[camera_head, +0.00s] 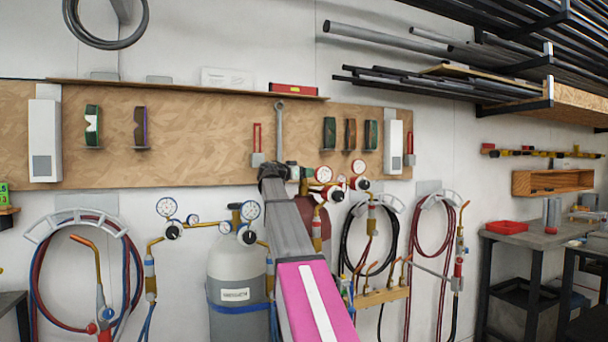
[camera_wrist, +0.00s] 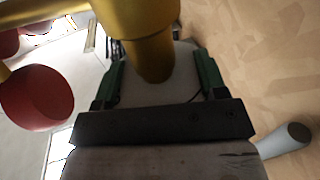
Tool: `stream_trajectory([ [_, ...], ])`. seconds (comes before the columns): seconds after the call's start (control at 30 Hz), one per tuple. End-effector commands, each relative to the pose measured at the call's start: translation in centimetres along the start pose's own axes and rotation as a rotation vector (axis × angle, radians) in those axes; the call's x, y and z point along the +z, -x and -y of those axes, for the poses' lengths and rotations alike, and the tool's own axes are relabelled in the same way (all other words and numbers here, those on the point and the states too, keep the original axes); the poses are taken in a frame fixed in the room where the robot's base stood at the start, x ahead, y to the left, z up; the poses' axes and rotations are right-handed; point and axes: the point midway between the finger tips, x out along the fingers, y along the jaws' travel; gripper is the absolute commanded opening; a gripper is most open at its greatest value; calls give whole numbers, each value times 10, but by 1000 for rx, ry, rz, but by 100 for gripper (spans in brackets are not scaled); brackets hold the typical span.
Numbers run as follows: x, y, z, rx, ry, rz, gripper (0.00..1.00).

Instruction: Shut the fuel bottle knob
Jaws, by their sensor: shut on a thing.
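The fuel bottle (camera_head: 326,222) is dark red and stands mostly hidden behind my arm. Its red regulator (camera_head: 323,190) and gauges show just right of my gripper (camera_head: 290,172). In the wrist view, a brass valve body (camera_wrist: 142,22) reaches down between the green-sided fingers of my gripper (camera_wrist: 160,72). The fingers are closed in around the valve's end, where the knob sits; the knob itself is hidden. A round red part (camera_wrist: 38,97) of the regulator lies left of the fingers, apart from them.
A grey gas bottle (camera_head: 235,272) with gauges stands left of my arm. Hoses and torches (camera_head: 375,225) hang on the wall to the right. The wooden wall board (camera_head: 215,135) is close behind my gripper. A workbench (camera_head: 520,235) stands at far right.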

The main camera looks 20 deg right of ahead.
Motion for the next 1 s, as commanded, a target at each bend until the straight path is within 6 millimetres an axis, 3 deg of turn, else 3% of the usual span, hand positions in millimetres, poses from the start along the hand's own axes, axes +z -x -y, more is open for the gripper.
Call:
stream_trajectory([
  [0.4,0,0,1,204,0,0,41],
  [0.97,0,0,0,234,1,0,41],
  [1.0,0,0,0,234,1,0,78],
])
